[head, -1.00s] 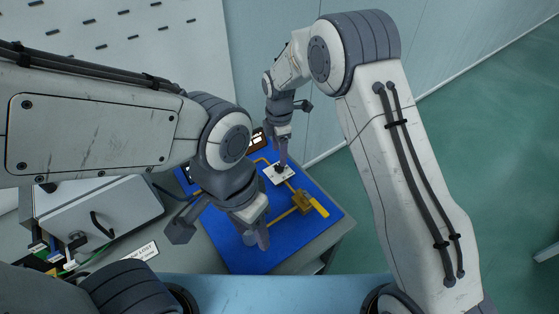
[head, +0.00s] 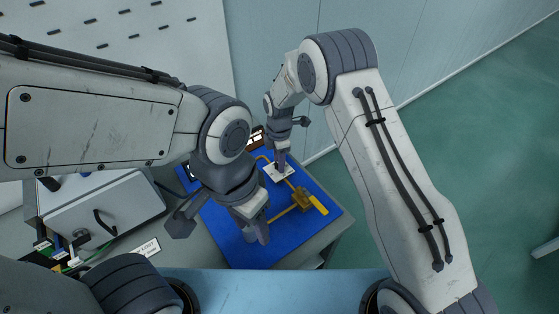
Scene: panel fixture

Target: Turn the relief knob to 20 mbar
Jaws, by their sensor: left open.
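A white plate (head: 288,176) lies on the blue panel (head: 232,251). The relief knob cannot be made out clearly; a small dark part shows on the plate beneath my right gripper (head: 281,165). My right gripper points down over the plate and covers much of it. Whether its fingers are open or shut, or touch the dark part, cannot be told. My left gripper (head: 258,238) is open and empty over the lower left of the blue panel, left of the brass fitting. The scale marks are not readable.
A brass fitting with a yellow lever (head: 318,204) and yellow pipes stands right of my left gripper. A grey case (head: 105,205) with a black handle sits at the left, with a white label (head: 145,248) below it.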

